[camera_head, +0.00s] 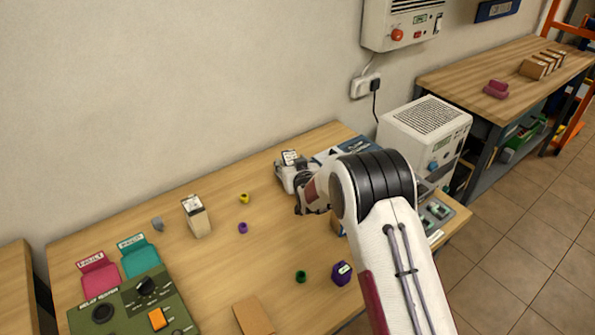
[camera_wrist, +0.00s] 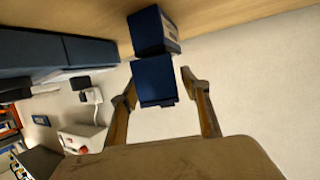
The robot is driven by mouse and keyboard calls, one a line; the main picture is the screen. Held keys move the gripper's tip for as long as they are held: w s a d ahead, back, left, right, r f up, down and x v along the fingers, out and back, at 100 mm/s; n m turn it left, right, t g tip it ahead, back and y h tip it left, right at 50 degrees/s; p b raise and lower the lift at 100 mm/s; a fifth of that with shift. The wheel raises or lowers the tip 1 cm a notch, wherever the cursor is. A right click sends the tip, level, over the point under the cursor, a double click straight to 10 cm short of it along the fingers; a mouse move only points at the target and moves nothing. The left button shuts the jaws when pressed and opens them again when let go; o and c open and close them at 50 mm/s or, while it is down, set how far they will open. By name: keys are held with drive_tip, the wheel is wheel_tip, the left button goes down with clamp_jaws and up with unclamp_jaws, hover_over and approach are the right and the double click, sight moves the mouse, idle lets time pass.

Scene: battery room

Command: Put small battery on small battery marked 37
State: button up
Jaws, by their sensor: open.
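In the wrist view, which is upside down, two dark blue blocks show, seemingly small batteries. The lower battery (camera_wrist: 148,28) stands on the wooden table, and the upper battery (camera_wrist: 153,82) appears to rest on top of it, slightly offset. My gripper (camera_wrist: 162,90) is open, with one finger on each side of the upper battery and gaps visible. In the head view my gripper (camera_head: 293,185) is at the table's back, beside a white-labelled block top (camera_head: 289,157); the arm hides much there. I cannot read a 37 on either blue battery.
A tan labelled block (camera_head: 198,218), a purple block (camera_head: 341,272) and a brown box (camera_head: 253,316) stand on the table. A green device (camera_head: 135,305), pink (camera_head: 98,275) and teal (camera_head: 138,257) holders are front left. A white unit (camera_head: 425,125) stands at right. The middle has small rings.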

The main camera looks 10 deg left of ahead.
drive_tip(key=v, duration=1.2)
drive_tip(key=shift+r, duration=0.2)
idle(1.0)
drive_tip(key=s+d+r+m+g+h, duration=0.2)
drive_tip(key=s+d+r+g+h, duration=0.15)
drive_tip(key=s+d+r, duration=1.35)
drive_tip(key=s+d+g, duration=0.1)
drive_tip(key=s+d, duration=0.2)
drive_tip(key=s, duration=0.6)
drive_tip(key=s+d+m+g+h, duration=0.1)
drive_tip(key=s+d, duration=0.3)
drive_tip(key=s, duration=0.5)
drive_tip(key=s+d+m+g+h, duration=0.1)
drive_tip(key=s+d, duration=0.2)
drive_tip(key=s, duration=0.6)
drive_tip(key=shift+d+g, duration=0.35)
drive_tip(key=shift+r, duration=0.1)
idle(0.8)
